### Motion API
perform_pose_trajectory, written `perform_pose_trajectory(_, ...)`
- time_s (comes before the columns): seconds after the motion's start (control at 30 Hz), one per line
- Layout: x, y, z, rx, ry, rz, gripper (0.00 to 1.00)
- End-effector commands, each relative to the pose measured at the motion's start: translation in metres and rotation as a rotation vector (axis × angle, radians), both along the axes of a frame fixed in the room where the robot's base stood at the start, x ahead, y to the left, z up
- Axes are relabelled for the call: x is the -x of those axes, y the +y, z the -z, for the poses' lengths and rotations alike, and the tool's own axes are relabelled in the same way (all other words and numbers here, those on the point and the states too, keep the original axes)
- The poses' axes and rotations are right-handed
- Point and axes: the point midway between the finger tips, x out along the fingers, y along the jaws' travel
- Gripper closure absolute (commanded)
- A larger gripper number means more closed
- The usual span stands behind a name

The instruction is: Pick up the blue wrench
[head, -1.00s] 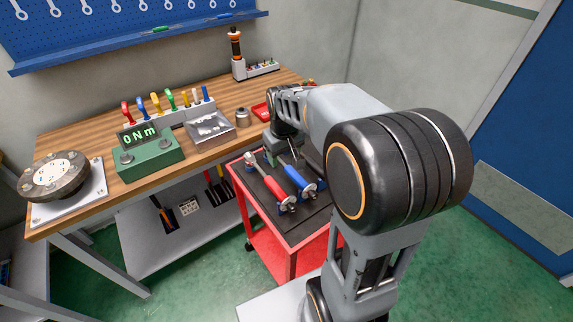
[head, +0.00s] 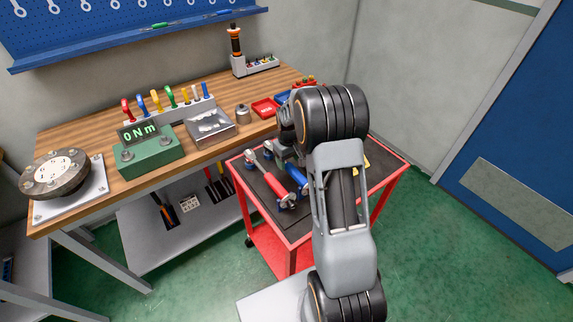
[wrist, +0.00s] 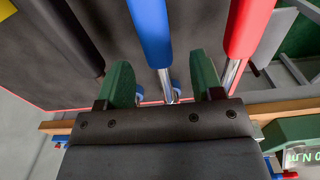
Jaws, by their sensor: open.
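The blue wrench (head: 297,174) lies on the dark top of the red cart, partly hidden by my arm. In the wrist view its blue handle (wrist: 151,32) runs toward the top, and its metal shaft shows between my green fingers. My gripper (wrist: 163,75) is open and empty, with one finger on each side of the shaft in the picture. I cannot tell if the fingers reach down around it. A red wrench (head: 274,184) lies to its left in the head view and to its right in the wrist view (wrist: 248,30).
The red cart (head: 306,238) stands against the wooden workbench (head: 80,135). A dark bar (wrist: 72,35) lies left of the blue handle.

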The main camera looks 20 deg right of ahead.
Motion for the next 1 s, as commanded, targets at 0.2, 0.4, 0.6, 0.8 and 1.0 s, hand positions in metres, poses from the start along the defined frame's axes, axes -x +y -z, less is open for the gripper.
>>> perform_pose_trajectory(0.2,0.0,0.0,0.011,-0.001,0.002,0.0,0.39)
perform_pose_trajectory(0.4,-0.003,-0.001,0.038,-0.001,0.004,0.0,0.39)
perform_pose_trajectory(0.6,-0.003,-0.001,0.055,0.0,0.001,0.0,0.39)
perform_pose_trajectory(0.8,-0.004,-0.001,0.058,0.0,-0.001,0.0,0.39)
perform_pose_trajectory(1.0,-0.004,-0.001,0.058,0.0,0.0,0.0,0.51)
